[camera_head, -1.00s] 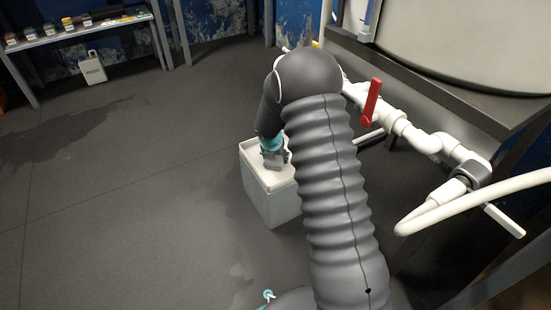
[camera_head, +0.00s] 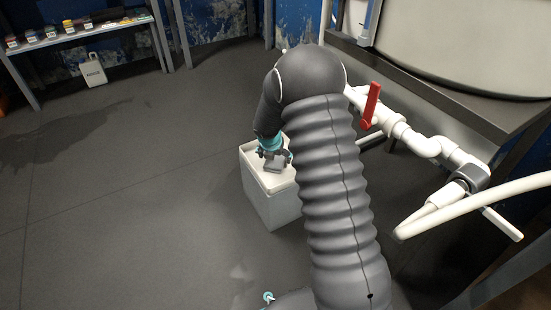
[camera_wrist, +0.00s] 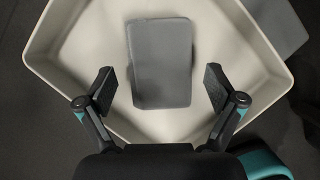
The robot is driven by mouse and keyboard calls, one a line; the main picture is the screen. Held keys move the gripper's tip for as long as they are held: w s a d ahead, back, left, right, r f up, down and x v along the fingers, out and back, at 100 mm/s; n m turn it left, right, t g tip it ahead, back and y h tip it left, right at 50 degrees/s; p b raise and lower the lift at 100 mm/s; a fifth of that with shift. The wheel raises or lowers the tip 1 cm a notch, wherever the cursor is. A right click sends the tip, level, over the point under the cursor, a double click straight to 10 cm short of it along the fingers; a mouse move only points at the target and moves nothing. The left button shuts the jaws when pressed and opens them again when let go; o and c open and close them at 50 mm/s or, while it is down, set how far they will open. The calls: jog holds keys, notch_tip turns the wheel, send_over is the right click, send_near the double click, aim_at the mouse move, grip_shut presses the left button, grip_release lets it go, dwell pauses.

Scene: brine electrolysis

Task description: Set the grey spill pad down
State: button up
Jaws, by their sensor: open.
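The grey spill pad (camera_wrist: 162,62) is a flat rounded rectangle. In the wrist view it lies inside the shallow rimmed top of a pale box (camera_wrist: 60,60). My gripper (camera_wrist: 160,90) is open. One finger is on each side of the pad's near end, with a clear gap between each finger and the pad. In the head view my gripper (camera_head: 272,150) is over the top of the same pale box (camera_head: 272,208), which stands on the floor. The arm partly hides the box and gripper there.
White pipes with a red valve handle (camera_head: 370,104) run right of my arm, below a dark bench (camera_head: 450,85). A shelf with several small jars (camera_head: 75,35) and a white canister (camera_head: 92,70) are at the back left. The floor to the left is clear.

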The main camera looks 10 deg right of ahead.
jog(key=s+r+m+p, duration=0.1)
jog(key=s+r+m, duration=0.4)
jog(key=s+r, duration=0.3)
jog(key=s+d+r+m, duration=0.1)
jog(key=s+r+m, duration=0.4)
jog(key=r, duration=0.6)
jog(key=s+r+m+p, duration=0.1)
jog(key=s+r+m, duration=0.4)
jog(key=s+r, duration=0.3)
jog(key=s+r+m+y, duration=0.1)
jog(key=s+r+m, duration=0.1)
jog(key=s+m, duration=0.5)
jog(key=s+r+m+t+y, duration=0.1)
jog(key=s+r+m, duration=0.2)
jog(key=s+m, duration=0.5)
jog(key=shift+s+a+r+m+t, duration=0.3)
jog(key=shift+s+a, duration=0.05)
jog(key=shift+s, duration=1.75)
